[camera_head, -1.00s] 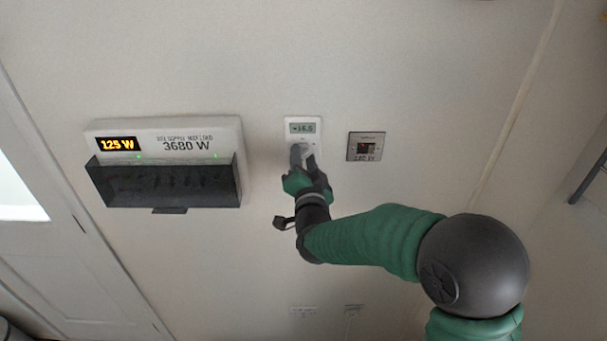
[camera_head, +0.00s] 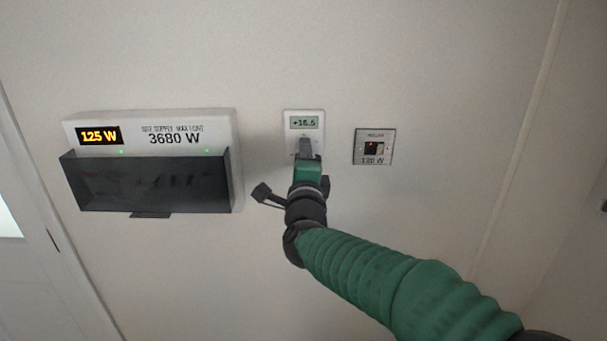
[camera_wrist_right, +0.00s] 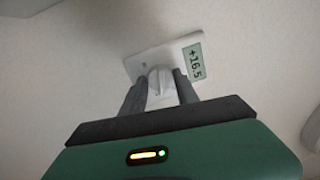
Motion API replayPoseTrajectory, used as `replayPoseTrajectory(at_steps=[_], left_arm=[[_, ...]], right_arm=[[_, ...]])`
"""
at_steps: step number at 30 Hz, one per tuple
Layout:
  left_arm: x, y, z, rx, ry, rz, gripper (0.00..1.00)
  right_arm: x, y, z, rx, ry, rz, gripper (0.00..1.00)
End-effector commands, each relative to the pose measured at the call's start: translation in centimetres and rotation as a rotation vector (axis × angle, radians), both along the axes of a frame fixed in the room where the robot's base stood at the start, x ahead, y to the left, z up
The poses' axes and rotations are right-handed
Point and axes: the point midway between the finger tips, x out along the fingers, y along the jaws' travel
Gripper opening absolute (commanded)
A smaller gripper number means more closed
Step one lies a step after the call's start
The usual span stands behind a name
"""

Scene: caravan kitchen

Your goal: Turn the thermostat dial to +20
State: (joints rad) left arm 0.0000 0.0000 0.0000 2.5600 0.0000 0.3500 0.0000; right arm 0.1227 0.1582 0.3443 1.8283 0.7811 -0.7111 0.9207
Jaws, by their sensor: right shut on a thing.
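The thermostat (camera_head: 318,117) is a white plate on the wall, and its display (camera_head: 304,122) reads +16.5. In the right wrist view the thermostat (camera_wrist_right: 143,63) appears tilted, with its display (camera_wrist_right: 194,62) at the right. My right gripper (camera_head: 305,148) is at the lower part of the thermostat and hides the dial in the head view. In the right wrist view the white dial (camera_wrist_right: 160,86) sits between the two grey fingers of my right gripper (camera_wrist_right: 160,92), which is shut on it. My left gripper is not in view.
A white supply box (camera_head: 225,125) with a dark tray (camera_head: 150,182) reads 125 W and 3680 W, left of the thermostat. A small metal switch plate (camera_head: 374,146) is to its right. The wall between them is bare.

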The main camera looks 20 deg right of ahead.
Motion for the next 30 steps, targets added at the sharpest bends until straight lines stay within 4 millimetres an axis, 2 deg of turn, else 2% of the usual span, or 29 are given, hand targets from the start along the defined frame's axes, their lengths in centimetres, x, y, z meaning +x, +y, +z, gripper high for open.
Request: replayPoseTrajectory(at_steps=[1,9,28,29,30], left_arm=[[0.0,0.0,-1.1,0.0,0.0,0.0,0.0],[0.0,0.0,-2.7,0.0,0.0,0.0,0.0],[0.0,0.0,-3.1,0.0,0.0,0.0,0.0],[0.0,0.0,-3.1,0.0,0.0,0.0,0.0],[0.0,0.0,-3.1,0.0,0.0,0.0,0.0]], right_arm=[[0.0,0.1,-0.8,0.031,-0.004,0.002,0.0],[0.1,0.1,-0.6,0.162,-0.04,0.001,0.0],[0.1,0.0,-0.5,0.213,-0.05,0.0,0.0],[0.1,0.0,-0.5,0.213,-0.05,0.0,0.38],[0.1,0.0,-0.5,0.213,-0.05,0.0,0.43]])
